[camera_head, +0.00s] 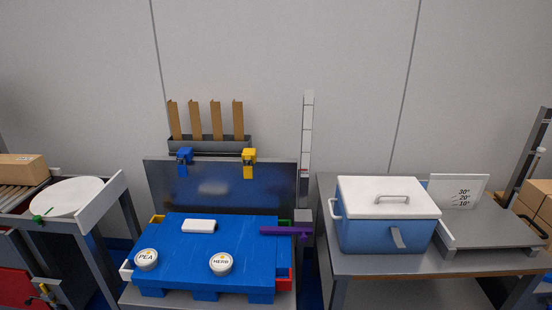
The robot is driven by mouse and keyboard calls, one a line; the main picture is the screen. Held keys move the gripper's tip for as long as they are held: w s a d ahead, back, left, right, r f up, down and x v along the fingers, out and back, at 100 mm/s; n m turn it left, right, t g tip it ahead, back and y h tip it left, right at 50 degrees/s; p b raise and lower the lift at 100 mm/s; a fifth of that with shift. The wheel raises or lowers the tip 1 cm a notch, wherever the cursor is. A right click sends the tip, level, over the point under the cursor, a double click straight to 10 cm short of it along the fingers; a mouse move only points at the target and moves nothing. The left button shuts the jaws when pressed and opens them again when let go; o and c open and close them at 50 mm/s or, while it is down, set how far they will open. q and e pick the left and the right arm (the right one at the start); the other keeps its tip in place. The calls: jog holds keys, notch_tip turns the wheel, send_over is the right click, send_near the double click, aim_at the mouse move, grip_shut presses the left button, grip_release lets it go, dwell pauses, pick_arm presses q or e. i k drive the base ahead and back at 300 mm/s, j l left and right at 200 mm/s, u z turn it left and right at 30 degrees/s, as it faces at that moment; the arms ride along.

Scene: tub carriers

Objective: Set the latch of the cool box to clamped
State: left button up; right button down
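The cool box (365,233) stands on a grey table at the right, with a blue body and a white lid (365,190). The lid is on, with a grey handle (393,198) on top. A grey strap-like latch (397,237) sits on the front face, slightly tilted, its upper end near the lid's edge. I cannot tell whether it grips the lid. A pale side handle (335,209) is on the box's left. Neither of my grippers is in view.
A sloped grey stand (490,229) with an angle-marked plate (458,191) is close right of the box. A blue pallet-like platform (205,250) at centre holds two round tubs, PEA (146,260) and HERB (221,264), and a white block (199,226). A purple bar (284,231) juts at its right.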

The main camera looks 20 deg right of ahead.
aim_at(398, 240)
jog(key=z, duration=1.35)
